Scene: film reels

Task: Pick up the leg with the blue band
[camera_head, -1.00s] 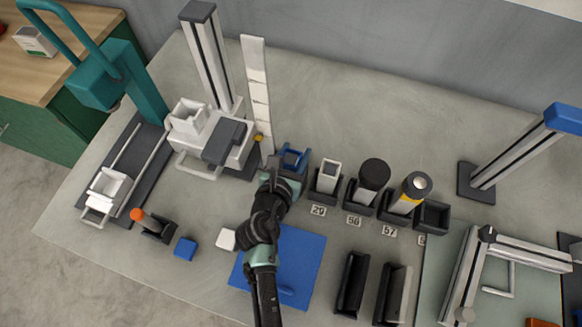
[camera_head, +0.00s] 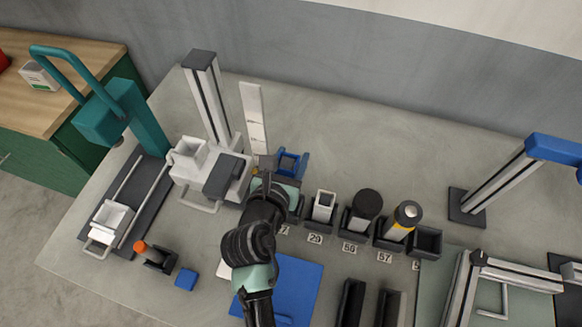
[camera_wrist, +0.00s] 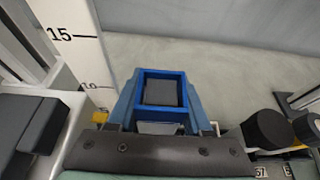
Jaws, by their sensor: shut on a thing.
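The leg with the blue band shows as a square blue rim (camera_head: 291,160) just beyond my gripper (camera_head: 283,178) in the head view. In the wrist view its blue square top (camera_wrist: 160,75) with a dark centre stands mid-frame, between blue-grey sides. My gripper is shut on it and holds it up, above the row of holders. The leg's lower part is hidden by my gripper and wrist.
Right of my gripper, holders carry a white square tube (camera_head: 324,204), a black-topped leg (camera_head: 367,204) and a yellow-banded leg (camera_head: 404,220); the last holder (camera_head: 428,241) looks empty. A white machine (camera_head: 207,172) and a tall ruler (camera_head: 253,118) stand close left.

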